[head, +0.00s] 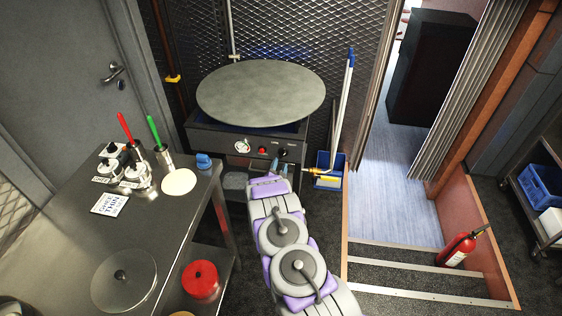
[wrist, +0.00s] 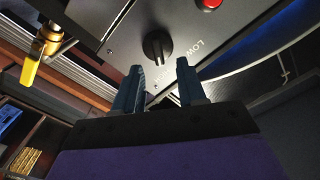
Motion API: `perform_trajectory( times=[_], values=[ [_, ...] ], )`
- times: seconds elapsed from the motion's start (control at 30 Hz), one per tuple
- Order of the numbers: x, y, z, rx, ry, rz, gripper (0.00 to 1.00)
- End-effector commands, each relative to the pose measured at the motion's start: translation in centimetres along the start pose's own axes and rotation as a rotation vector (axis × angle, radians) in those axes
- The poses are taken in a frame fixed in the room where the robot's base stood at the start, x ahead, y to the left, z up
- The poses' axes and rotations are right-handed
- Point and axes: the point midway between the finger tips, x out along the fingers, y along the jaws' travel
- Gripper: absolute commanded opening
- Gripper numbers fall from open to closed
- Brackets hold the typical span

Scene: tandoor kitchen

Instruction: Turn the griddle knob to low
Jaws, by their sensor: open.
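The griddle (head: 261,91) is a large round grey plate on a dark stand against the mesh wall. Its front panel (head: 226,142) carries a black knob, which shows in the wrist view (wrist: 157,46) with the word LOW (wrist: 193,54) to its right. My gripper (wrist: 157,82) is open, its two dark fingers pointing at the panel. The knob lies just beyond the fingertips, between them and nearer the left one. No contact is visible. In the head view, my arm reaches to the panel's right part, and the gripper (head: 279,165) is small there.
A red button (wrist: 209,3) sits on the panel near the knob. A brass valve with a yellow lever (wrist: 30,70) is at the left of the wrist view. A steel table (head: 62,236) stands left of my arm. A blue bucket (head: 330,180) stands right of the griddle.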

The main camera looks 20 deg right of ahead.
Motion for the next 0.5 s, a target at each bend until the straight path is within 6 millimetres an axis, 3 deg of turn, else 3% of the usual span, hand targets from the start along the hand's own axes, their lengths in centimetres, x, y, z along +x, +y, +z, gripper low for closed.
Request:
perform_trajectory(
  times=[0.2,0.5],
  values=[
    [2.9,0.1,0.1,0.000,0.001,0.001,0.40],
    [4.6,-0.2,0.0,-0.002,0.002,-0.001,0.40]
  ],
)
